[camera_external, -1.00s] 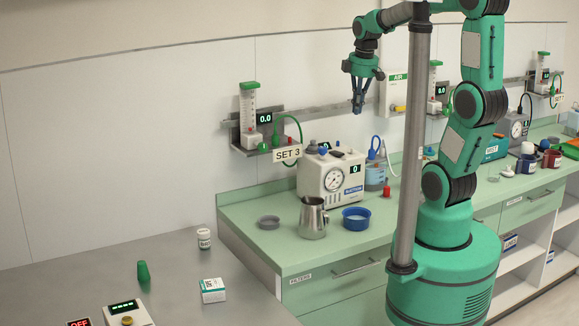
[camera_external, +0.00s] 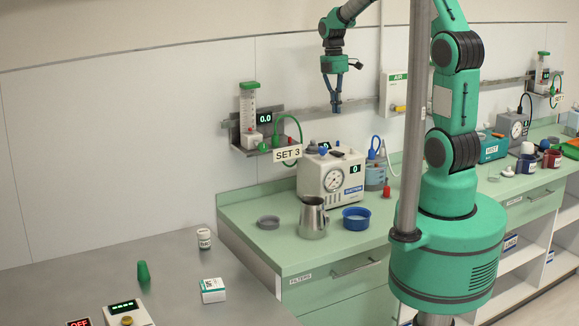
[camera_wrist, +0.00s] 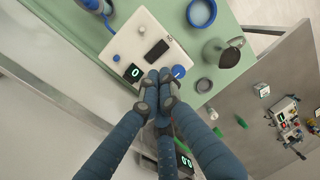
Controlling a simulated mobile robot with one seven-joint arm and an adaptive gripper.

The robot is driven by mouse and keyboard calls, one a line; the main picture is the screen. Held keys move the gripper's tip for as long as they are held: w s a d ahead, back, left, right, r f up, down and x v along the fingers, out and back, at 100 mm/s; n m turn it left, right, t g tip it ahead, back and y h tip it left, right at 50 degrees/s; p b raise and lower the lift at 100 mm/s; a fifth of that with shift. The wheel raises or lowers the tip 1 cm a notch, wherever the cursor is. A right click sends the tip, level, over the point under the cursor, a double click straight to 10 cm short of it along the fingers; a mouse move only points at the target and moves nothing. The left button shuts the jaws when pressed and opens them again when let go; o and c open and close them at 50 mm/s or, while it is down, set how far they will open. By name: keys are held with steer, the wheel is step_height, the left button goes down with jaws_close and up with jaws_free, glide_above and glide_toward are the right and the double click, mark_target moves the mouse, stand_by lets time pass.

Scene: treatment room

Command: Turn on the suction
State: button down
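The suction unit (camera_external: 331,180), a white box with a round gauge (camera_external: 333,180) and a display (camera_external: 354,169) reading 0, stands on the green counter. In the wrist view its top (camera_wrist: 123,42) shows a black rectangular part (camera_wrist: 157,49), a blue round control with a white mark (camera_wrist: 178,72) and a green 0 on a dark display (camera_wrist: 134,73). My gripper (camera_external: 336,110) hangs in the air above the unit, fingers pointing down. In the wrist view my gripper (camera_wrist: 160,84) has its fingertips together, nothing visible between them. They overlap the unit's near edge there.
A steel jug (camera_external: 313,218), a blue bowl (camera_external: 356,218) and a grey dish (camera_external: 268,222) stand in front of the unit. A blue-lidded jar (camera_external: 375,176) is to its right. The SET 3 wall shelf (camera_external: 260,145) with a flowmeter (camera_external: 249,116) is at left.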

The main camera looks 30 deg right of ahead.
mark_target(338, 152)
steer(key=shift+w+f, duration=0.1)
steer(key=shift+w, duration=0.05)
steer(key=shift+f, duration=0.1)
stand_by(0.3)
steer(key=f, duration=0.4)
steer(key=s+f, duration=0.1)
steer(key=f, duration=0.4)
steer(key=s+f, duration=0.1)
steer(key=f, duration=0.3)
steer(key=shift+f, duration=0.3)
steer(key=shift+f, duration=0.15)
steer(key=shift+s+f+t+b, duration=0.4)
steer(key=shift+t+b, duration=0.2)
steer(key=shift+b, duration=0.2)
steer(key=shift+s+f, duration=0.15)
steer(key=shift+s, duration=0.05)
steer(key=shift+s+f, duration=0.1)
steer(key=shift+w, duration=0.75)
